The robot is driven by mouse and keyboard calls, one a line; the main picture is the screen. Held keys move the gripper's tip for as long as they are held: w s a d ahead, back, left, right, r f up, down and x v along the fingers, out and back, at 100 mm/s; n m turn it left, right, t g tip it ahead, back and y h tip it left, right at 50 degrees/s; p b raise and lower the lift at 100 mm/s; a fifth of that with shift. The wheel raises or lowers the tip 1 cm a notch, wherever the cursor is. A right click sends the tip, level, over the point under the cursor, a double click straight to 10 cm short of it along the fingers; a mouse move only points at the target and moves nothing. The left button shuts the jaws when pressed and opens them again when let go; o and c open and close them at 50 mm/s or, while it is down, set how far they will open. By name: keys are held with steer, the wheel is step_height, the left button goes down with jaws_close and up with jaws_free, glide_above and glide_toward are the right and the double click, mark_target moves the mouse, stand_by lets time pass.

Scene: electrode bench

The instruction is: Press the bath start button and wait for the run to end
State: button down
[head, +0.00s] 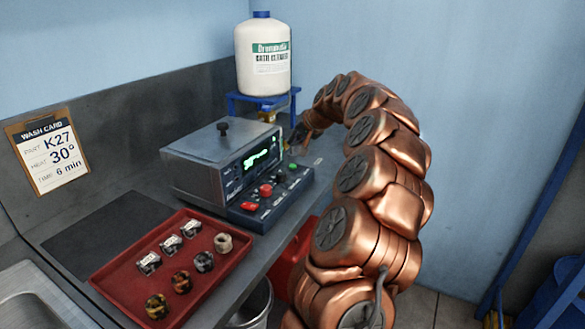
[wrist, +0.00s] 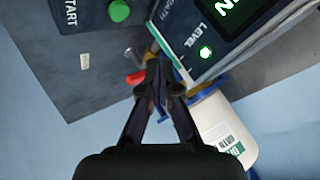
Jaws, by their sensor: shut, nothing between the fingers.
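The bath (head: 195,172) is a grey metal box with a dark front panel and a lit display (head: 262,157). A green button (head: 293,166) sits at the far end of its sloped lower panel. In the wrist view the green button (wrist: 119,11) is at the top, with a START label (wrist: 68,18) left of it. My gripper (head: 298,141) is near the panel's far end. In the wrist view my gripper's fingers (wrist: 158,64) are together and empty, below and right of the green button and apart from it in the picture. A LEVEL light (wrist: 205,52) glows green.
A white cleaner bottle (head: 263,60) stands on a blue stand (head: 240,98) behind the bath. A red tray (head: 125,285) with several small parts lies in front. A wash card (head: 50,150) leans at the left: K27, 30°, 6 min. A red tap lever (wrist: 136,77) is near the fingertips.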

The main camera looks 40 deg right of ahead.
mark_target(294, 166)
steer(key=shift+f+b, duration=0.95)
steer(key=shift+f, duration=1.65)
steer(key=shift+f, duration=0.2)
steer(key=shift+f+b, duration=0.3)
steer(key=shift+b, duration=0.15)
steer(key=shift+f+b, duration=0.3)
steer(key=shift+f, duration=0.15)
steer(key=shift+r, duration=0.2)
steer(key=shift+a+r, duration=0.1)
steer(key=shift+r, duration=0.6)
steer(key=shift+r, duration=0.15)
steer(key=shift+r+p, duration=0.95)
steer(key=shift+r, duration=1.45)
